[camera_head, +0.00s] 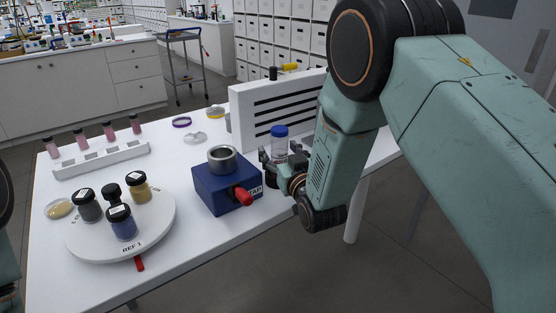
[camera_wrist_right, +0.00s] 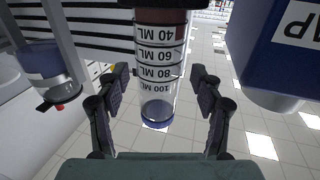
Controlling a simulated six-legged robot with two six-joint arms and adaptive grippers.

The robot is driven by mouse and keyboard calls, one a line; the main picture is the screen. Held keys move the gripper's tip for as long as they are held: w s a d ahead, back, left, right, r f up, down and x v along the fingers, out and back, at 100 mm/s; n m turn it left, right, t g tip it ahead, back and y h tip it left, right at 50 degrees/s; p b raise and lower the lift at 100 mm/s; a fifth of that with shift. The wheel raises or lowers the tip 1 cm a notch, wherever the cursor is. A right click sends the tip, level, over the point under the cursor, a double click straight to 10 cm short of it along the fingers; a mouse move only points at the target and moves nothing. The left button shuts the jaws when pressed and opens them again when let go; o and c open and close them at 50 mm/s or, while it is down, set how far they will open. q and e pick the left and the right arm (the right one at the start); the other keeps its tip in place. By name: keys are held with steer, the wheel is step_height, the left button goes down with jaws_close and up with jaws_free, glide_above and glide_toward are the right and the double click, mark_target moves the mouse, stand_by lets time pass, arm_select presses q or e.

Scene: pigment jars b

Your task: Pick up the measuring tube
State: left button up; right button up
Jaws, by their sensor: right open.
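The measuring tube (camera_wrist_right: 160,80) is clear with white label bands, black ML marks and a blue rim. In the right wrist view it stands between the two fingers of my right gripper (camera_wrist_right: 158,95). The fingers are open, with a gap on either side of the tube.
A blue box (camera_head: 213,187) with a metal cup and red knob stands close left of my right gripper. A round turntable (camera_head: 88,246) holds several jars.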

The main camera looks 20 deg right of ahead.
steer(key=shift+w+d, duration=0.1)
steer(key=shift+w, duration=0.4)
steer(key=shift+w, duration=0.1)
steer(key=shift+c, duration=0.3)
steer(key=c, duration=0.6)
jaws_close()
